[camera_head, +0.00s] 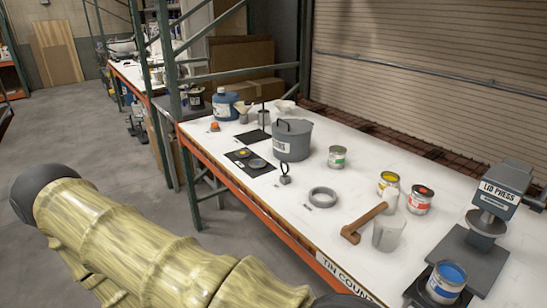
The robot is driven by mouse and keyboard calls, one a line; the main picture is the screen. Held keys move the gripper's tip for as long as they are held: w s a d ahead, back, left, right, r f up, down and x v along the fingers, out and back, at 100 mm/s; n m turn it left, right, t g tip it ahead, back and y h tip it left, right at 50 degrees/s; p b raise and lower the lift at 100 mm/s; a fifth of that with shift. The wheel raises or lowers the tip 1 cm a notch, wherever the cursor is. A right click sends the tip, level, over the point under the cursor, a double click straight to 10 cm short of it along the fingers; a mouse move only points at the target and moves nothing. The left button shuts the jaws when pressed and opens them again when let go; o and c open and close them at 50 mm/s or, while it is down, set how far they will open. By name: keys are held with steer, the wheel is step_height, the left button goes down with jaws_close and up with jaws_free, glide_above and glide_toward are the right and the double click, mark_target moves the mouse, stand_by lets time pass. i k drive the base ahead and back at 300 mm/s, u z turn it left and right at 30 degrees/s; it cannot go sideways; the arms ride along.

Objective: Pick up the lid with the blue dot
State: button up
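The nearer disc (256,163) looks bluish; the farther disc (243,153) looks yellowish. They are too small for me to make out a dot clearly on either. My arm crosses the lower left of the picture, left of the table. My gripper is not in view.
On the white table (325,233) stand a grey pot (292,141), a ring (322,197), a mallet (362,222), a grey cup (387,235), open paint cans (420,199) and a lid press (489,200). A blue-filled can (446,284) stands on the press base. Free table lies between ring and mallet.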

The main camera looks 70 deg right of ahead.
mark_target(256, 163)
steer(key=z, duration=1.3)
